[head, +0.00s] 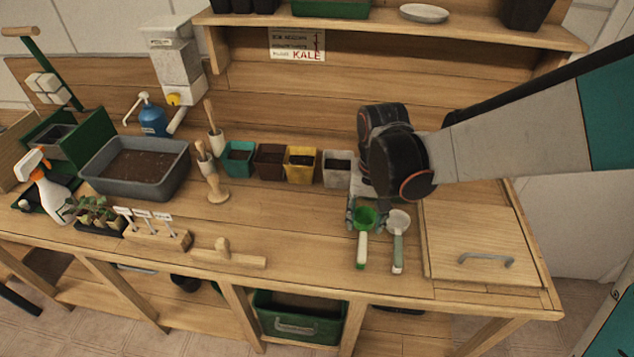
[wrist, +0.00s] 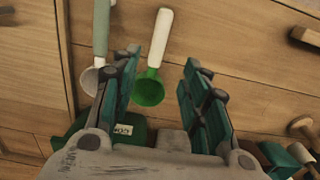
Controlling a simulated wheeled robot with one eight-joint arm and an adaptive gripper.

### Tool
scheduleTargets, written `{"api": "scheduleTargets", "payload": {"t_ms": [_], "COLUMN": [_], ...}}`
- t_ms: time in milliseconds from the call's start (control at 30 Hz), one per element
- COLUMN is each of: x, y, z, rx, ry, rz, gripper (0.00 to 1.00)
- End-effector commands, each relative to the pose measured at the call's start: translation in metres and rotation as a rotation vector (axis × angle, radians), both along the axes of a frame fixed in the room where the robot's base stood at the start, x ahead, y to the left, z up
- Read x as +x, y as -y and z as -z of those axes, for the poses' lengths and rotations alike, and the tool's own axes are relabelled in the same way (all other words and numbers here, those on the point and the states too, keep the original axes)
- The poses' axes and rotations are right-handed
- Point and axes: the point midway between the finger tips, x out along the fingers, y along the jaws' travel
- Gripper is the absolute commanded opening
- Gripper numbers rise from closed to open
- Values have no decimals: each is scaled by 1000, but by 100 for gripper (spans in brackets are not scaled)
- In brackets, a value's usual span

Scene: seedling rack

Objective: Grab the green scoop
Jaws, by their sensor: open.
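The green scoop (head: 364,217) lies on the bench top, its green bowl toward the back and its white handle toward the front edge. In the wrist view the green scoop (wrist: 150,90) shows between my fingers, with its handle pointing up the picture. My gripper (head: 362,211) is open over the bowl end; it also shows open in the wrist view (wrist: 161,66). I cannot tell the exact height of the fingertips above the scoop. Nothing is held. Part of the bowl's surroundings is hidden by the fingers in the head view.
A white scoop with a pale green handle (head: 398,256) lies close on the right. A row of small pots, with a grey pot (head: 337,176) nearest, stands behind. A wooden lid with a handle (head: 486,261) is at the right.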

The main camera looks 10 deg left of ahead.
Motion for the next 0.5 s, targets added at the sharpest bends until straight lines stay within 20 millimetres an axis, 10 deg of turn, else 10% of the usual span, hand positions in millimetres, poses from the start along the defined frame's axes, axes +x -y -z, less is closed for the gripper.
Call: {"api": "scheduleTargets", "payload": {"t_ms": [500], "x": [3], "y": [2], "z": [57], "rx": [0], "ry": [1], "rz": [4], "gripper": [42]}}
